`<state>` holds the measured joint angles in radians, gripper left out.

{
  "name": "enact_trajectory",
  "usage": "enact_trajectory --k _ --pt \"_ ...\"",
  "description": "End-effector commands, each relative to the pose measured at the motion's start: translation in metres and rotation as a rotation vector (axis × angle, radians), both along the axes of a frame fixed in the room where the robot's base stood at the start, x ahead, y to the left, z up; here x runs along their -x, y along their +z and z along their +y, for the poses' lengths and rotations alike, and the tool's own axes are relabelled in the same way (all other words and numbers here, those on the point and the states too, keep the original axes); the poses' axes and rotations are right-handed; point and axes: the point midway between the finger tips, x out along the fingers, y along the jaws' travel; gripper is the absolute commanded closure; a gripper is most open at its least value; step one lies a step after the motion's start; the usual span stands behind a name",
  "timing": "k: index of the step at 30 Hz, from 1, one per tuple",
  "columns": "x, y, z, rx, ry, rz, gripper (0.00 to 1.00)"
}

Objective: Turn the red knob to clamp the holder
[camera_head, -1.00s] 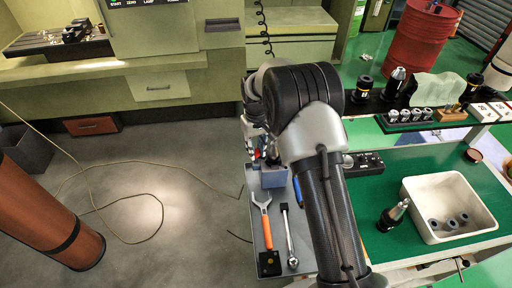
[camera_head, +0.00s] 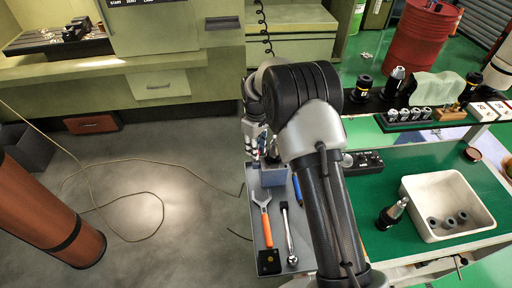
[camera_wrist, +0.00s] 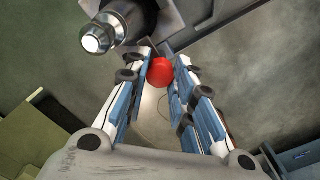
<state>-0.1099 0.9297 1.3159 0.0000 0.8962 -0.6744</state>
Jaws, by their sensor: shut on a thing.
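The red knob (camera_wrist: 158,72) shows between the fingertips of my gripper (camera_wrist: 161,68) in the wrist view. My gripper is shut on it, one finger on each side. Just above the left finger in that view is a dark holder (camera_wrist: 128,18) with a shiny metal end (camera_wrist: 97,39). It sits beside a grey fixture body (camera_wrist: 190,18). In the head view my own arm covers the knob and most of the gripper, so how far the knob is turned cannot be told.
In the head view, a grey tray with a wrench (camera_head: 265,225) and a ratchet (camera_head: 289,235) lies below the arm. A white bin (camera_head: 425,190) and a tool holder (camera_head: 392,214) stand on the green bench at right. The floor at left is mostly open.

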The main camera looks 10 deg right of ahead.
Motion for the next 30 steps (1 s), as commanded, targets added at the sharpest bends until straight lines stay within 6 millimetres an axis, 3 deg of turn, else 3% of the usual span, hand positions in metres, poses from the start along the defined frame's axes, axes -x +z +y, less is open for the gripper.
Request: enact_trajectory --k 8,9,18,30 --pt "-0.0004 0.0003 0.0001 0.0 0.0 -0.001 1.0" --pt "-0.0004 0.0003 0.0001 0.0 -0.001 -0.001 0.76" --pt "-0.0001 0.0002 0.0 0.0 -0.001 0.0 0.56" --pt "-0.0008 0.0066 0.0001 0.0 -0.001 -0.003 0.55"
